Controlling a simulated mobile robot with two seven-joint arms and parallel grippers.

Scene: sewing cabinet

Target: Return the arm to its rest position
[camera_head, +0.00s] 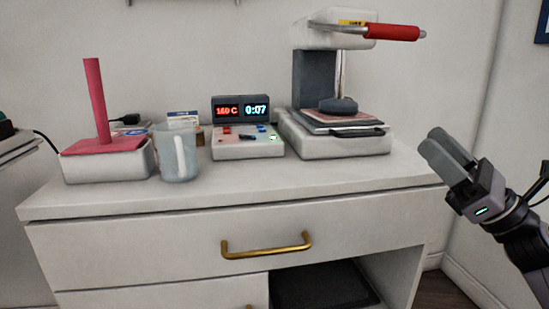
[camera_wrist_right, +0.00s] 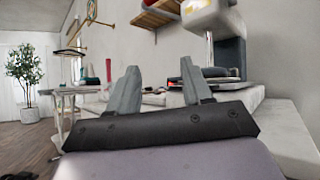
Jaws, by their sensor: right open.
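My right gripper (camera_head: 447,152) is in the head view at the right, in front of and beside the right end of the white cabinet (camera_head: 135,240). Its two grey fingers point up and to the left, apart from anything. In the right wrist view the fingers of this gripper (camera_wrist_right: 161,92) stand spread with nothing between them. My left arm and gripper are not in the head view.
A heat press (camera_head: 300,137) with a red handle stands at the cabinet's right end. Left of it are a control box (camera_head: 247,148), a clear jug (camera_head: 175,155) and a white box with a red post (camera_head: 97,105). Free floor shows in the wrist view.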

